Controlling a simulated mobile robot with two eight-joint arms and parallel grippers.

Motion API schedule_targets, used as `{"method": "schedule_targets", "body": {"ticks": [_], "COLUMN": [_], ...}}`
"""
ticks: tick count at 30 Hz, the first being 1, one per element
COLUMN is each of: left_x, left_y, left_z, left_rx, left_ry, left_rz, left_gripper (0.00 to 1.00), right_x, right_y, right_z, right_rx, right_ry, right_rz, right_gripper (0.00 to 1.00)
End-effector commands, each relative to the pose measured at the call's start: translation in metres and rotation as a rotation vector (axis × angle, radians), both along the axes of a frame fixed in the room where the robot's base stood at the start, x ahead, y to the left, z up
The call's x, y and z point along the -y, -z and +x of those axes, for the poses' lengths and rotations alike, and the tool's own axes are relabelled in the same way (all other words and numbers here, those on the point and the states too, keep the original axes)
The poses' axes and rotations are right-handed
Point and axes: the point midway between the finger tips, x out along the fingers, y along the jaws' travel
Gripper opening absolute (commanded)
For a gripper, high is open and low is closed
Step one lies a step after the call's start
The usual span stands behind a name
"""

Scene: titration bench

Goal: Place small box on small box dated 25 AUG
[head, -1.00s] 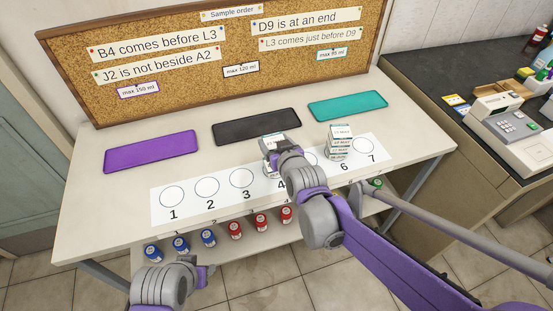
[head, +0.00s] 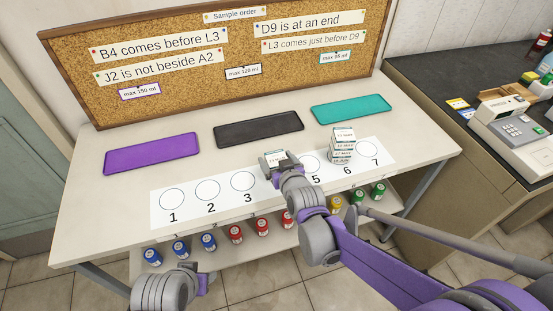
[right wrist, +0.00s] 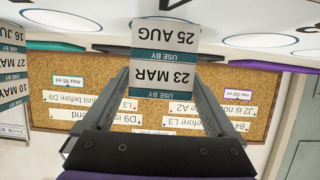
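In the right wrist view, which is upside down, a small box labelled 23 MAR (right wrist: 163,76) is between the fingers of my right gripper (right wrist: 165,95). The small box dated 25 AUG (right wrist: 166,35) lies directly beneath it, and the two look in line and touching or nearly so. In the head view my right gripper (head: 276,162) is shut around the sides of the upper box (head: 277,157), near circle 4. The lower box is hidden there. My left gripper (head: 203,284) is at the bottom edge, away from the boxes; its fingers are unclear.
Purple (head: 152,153), black (head: 258,129) and teal (head: 351,109) trays lie at the back. The numbered strip (head: 225,203) is clear on the left. Coloured bottles (head: 235,233) stand on a lower shelf.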

Motion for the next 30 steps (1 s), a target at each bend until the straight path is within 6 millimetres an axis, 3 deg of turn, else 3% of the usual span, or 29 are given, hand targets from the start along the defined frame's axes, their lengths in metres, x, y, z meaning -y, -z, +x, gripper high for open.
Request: {"method": "schedule_targets", "body": {"ticks": [11, 24, 30], "left_x": [0.000, 0.000, 0.000], "left_y": [-0.004, -0.015, -0.019], "left_z": [0.000, 0.001, 0.001], "left_rx": [0.001, 0.005, 0.006], "left_ry": [0.000, 0.000, 0.000], "left_rz": [0.000, 0.000, 0.000], "left_gripper": [0.50, 0.50, 0.50], "right_x": [0.001, 0.024, 0.031], "right_y": [-0.006, -0.037, -0.047], "right_z": [-0.002, -0.073, -0.097], "right_rx": [0.000, 0.000, 0.000], "right_ry": [0.000, 0.000, 0.000], "right_rz": [0.000, -0.001, 0.000], "right_gripper": [1.00, 1.00, 1.00]}}
